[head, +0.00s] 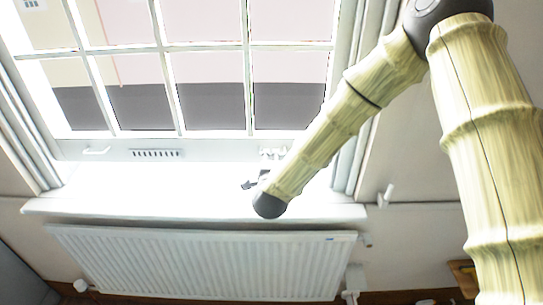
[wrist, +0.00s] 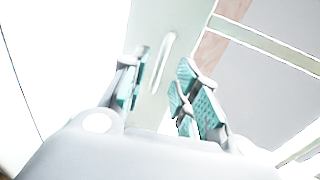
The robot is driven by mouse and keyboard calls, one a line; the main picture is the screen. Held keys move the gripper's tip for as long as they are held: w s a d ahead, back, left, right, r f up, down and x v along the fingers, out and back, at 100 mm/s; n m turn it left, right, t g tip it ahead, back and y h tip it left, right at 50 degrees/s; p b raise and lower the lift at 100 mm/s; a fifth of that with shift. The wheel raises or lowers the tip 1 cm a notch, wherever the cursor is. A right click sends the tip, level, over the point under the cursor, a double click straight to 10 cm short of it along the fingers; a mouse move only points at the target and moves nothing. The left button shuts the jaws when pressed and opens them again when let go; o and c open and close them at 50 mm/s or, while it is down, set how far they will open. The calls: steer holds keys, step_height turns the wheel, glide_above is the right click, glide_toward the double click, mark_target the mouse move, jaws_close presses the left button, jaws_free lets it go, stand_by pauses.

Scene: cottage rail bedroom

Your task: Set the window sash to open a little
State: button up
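The window sash (head: 215,148) is a white-framed grid of panes above the sill; its bottom rail sits low, near the sill. I cannot tell whether there is a gap under it. A white pull handle (head: 96,150) is on the rail's left end, and another (head: 272,153) on its right part, partly behind my arm. My gripper (head: 247,184) is small and partly hidden by my wrist in the head view, just in front of the rail. In the wrist view my gripper (wrist: 165,70) is open, with teal pads; a white handle (wrist: 165,55) shows ahead, between the fingertip directions. Contact is not visible.
A white sill (head: 120,203) lies below the gripper, bright with glare. A white radiator (head: 205,265) hangs under it. A slotted vent (head: 156,154) is on the rail between the handles. A window frame upright (head: 350,130) stands close to my arm.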

steer(key=v, duration=0.7)
steer(key=shift+s, duration=0.2)
steer(key=shift+r, duration=0.1)
steer(key=s+d+f+n+g+b, duration=0.1)
steer(key=s+d+f+n+g, duration=0.15)
steer(key=s+f, duration=0.45)
steer(key=s+d+f+n+g+y, duration=0.1)
steer(key=s+d+f+n+g, duration=0.2)
steer(key=f, duration=0.8)
steer(key=s+d+f+n+g+b, duration=0.1)
steer(key=s+d+f+n+g, duration=0.1)
steer(key=s+d+f+n, duration=0.5)
steer(key=s+d+f+n+g, duration=0.1)
steer(key=s+d+f+g, duration=0.1)
steer(key=s+f, duration=0.3)
steer(key=s+d+f+n+g+b, duration=0.1)
steer(key=s+d+f+n+g, duration=0.1)
steer(key=s, duration=0.8)
steer(key=s+d+f+n+g+h, duration=0.1)
steer(key=s+d+f+n+g, duration=0.1)
steer(key=s+d+f+g, duration=0.2)
steer(key=s+d+f, duration=0.3)
steer(key=s, duration=0.1)
steer(key=shift+s+f, duration=0.3)
steer(key=shift+f, duration=0.05)
